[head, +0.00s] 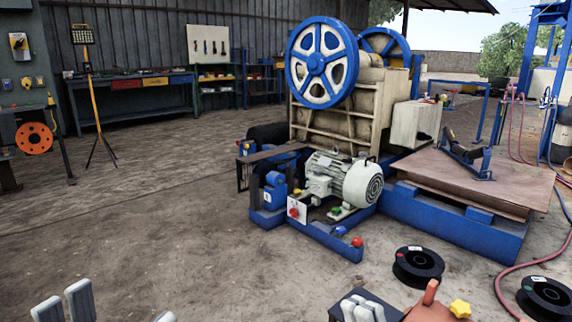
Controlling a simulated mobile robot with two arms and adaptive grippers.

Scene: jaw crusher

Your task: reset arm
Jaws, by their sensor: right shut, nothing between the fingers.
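My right gripper (363,307) is at the bottom edge, right of centre. Its pale fingers are together with nothing between them. My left gripper (118,308) is at the bottom left corner, partly cut off by the frame. Its pale fingertips stand wide apart, and no object shows between them. Both grippers are low in the view, apart from the jaw crusher (340,100). The crusher stands in the middle with blue and white flywheels (322,62) and a grey motor (345,180) in front. Most of both arms is out of view.
Black spools (418,266) lie on the ground at the right, near a red hose (508,275). An orange-red object with a yellow knob (460,308) is beside my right gripper. A workbench (135,95) stands at the back left. Bare ground (130,220) lies clear at the left.

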